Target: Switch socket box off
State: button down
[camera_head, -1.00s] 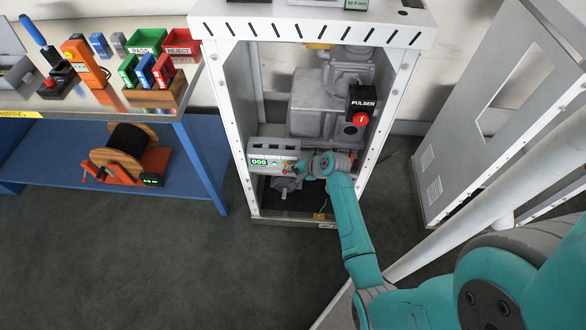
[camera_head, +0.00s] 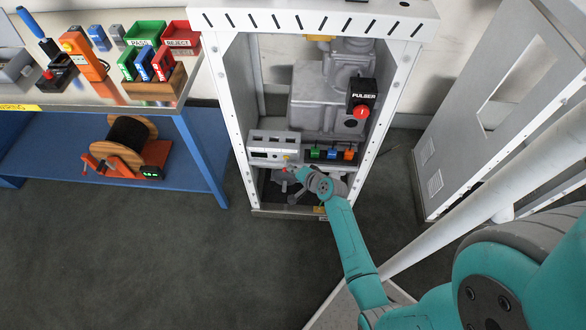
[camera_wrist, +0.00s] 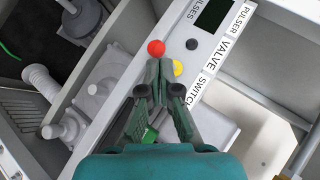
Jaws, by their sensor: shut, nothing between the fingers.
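The socket box (camera_head: 262,155) is a grey box with several dark openings on top, low inside the open cabinet. Its display is dark. In the wrist view, the box (camera_wrist: 132,80) carries a dark display (camera_wrist: 213,14), a red round knob (camera_wrist: 156,47), a yellow button (camera_wrist: 178,68), a dark button (camera_wrist: 192,44) and PULSER, VALVE and SWITCH labels. My gripper (camera_head: 292,173) is at the box's lower right front. In the wrist view, my gripper (camera_wrist: 160,85) is shut and empty, its tips just below the red knob; I cannot tell whether they touch.
The cabinet frame (camera_head: 237,130) stands close around the box. A blue-framed bench (camera_head: 195,135) is at left, a cabinet panel (camera_head: 455,150) at right.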

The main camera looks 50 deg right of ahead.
jog(key=shift+r, duration=0.1)
jog(key=shift+r, duration=0.7)
